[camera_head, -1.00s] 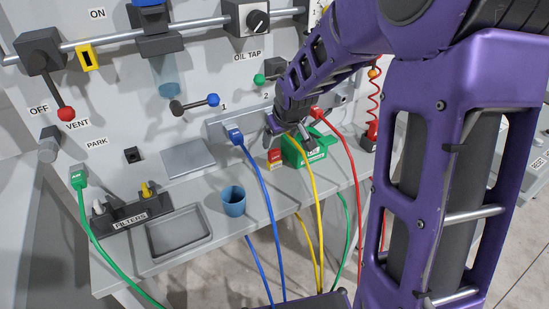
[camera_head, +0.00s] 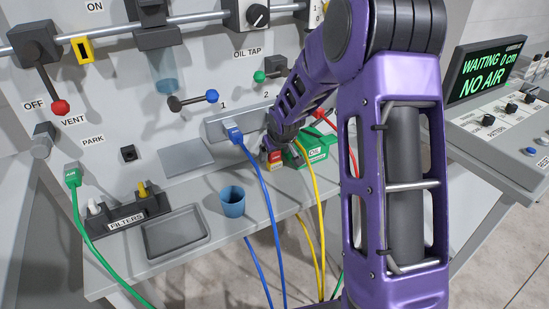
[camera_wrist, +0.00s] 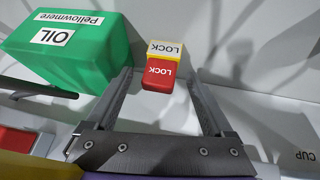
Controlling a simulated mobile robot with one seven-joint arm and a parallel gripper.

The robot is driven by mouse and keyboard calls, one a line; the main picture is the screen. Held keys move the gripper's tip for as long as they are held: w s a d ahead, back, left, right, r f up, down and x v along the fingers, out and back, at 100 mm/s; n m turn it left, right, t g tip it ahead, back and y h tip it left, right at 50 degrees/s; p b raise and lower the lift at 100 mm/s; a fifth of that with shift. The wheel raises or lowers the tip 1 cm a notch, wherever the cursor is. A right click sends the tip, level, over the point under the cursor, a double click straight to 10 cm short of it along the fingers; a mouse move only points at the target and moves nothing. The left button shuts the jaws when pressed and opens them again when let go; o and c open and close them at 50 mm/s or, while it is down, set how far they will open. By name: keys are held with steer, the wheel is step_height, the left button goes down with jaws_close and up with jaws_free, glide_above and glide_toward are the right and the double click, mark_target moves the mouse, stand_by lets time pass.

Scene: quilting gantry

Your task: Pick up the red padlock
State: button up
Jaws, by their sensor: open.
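My gripper (camera_wrist: 160,76) is open, with one finger on each side of the padlock near the fingertips. I see a gap on both sides, and no clear contact. In the head view the padlock (camera_head: 275,160) shows small at the left of the oil box, partly hidden by my gripper (camera_head: 273,150).
The green oil box (camera_wrist: 72,45) stands close by my left finger in the wrist view. Blue (camera_head: 262,185) and yellow (camera_head: 311,180) hoses hang in front of the shelf. A blue cup (camera_head: 232,203) and a grey tray (camera_head: 175,252) lie further left.

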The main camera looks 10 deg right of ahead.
jaws_close()
stand_by(0.3)
steer(key=shift+r, duration=0.2)
steer(key=shift+r, duration=0.3)
steer(key=s+r+p, duration=0.1)
steer(key=s+r, duration=0.2)
steer(key=s, duration=1.5)
steer(key=shift+d+p, duration=0.15)
steer(key=shift+p, duration=0.25)
steer(key=shift+f, duration=0.1)
